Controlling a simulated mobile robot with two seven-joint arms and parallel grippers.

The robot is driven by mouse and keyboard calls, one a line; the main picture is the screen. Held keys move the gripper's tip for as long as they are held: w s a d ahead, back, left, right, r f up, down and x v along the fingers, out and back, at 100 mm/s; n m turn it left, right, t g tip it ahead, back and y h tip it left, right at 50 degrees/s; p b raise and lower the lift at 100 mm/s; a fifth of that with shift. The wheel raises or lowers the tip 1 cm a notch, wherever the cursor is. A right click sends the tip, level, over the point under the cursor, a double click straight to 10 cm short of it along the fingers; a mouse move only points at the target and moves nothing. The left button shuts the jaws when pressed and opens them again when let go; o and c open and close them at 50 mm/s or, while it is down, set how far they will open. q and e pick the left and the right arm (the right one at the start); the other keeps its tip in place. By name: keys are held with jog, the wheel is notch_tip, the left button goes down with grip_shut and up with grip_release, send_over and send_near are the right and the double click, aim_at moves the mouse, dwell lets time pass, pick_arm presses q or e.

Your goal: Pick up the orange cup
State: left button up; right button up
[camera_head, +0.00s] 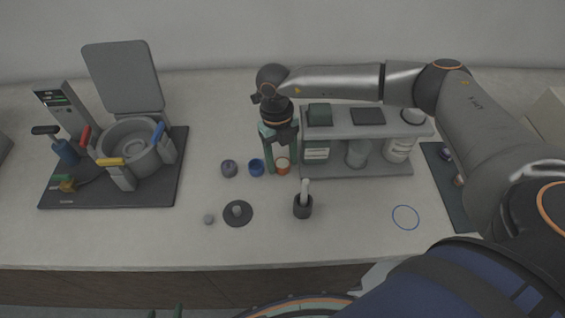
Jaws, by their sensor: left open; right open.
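The orange cup (282,168) is a small round cup with an orange rim, standing on the counter at the right end of a short row of cups. A blue cup (257,167) stands just left of it, and a grey cup (229,169) is further left. My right gripper (281,162) points down over the orange cup, open, with one green finger on each side of it. Whether the fingers touch the cup cannot be told. My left gripper (166,312) is at the bottom edge, far from the cups; only its green fingertips show, apart from each other.
A grey shelf (355,171) with jars stands close right of my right gripper. A dark holder (303,208) with a white tool stands in front. A black disc (238,220) lies front centre. A blue ring (405,217) marks clear counter.

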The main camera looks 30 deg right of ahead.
jog(key=shift+f, duration=0.1)
jog(key=shift+c, duration=0.3)
jog(key=c, duration=0.9)
grip_shut()
